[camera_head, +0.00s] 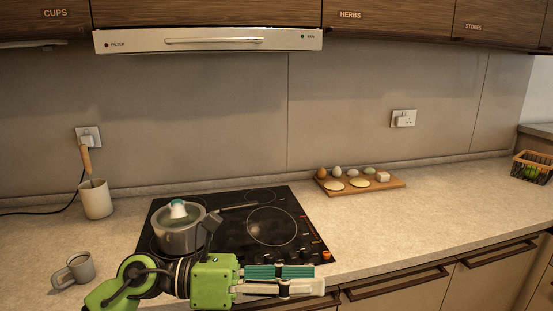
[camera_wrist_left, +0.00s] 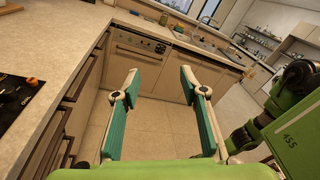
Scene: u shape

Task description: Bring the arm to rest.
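My left arm comes in from the left of the head view, and its green gripper (camera_head: 322,280) points right, in front of the hob's front edge. In the left wrist view the two teal-padded fingers of the left gripper (camera_wrist_left: 166,92) stand wide apart with only floor and cabinets between them. It is open and holds nothing. My right gripper is not seen in the head view. A green arm part marked 455 shows at the right of the left wrist view; no fingers show on it.
A lidded pot (camera_head: 180,238) stands on the black hob (camera_head: 233,246). A board (camera_head: 394,184) with eggs and other food lies at the back.

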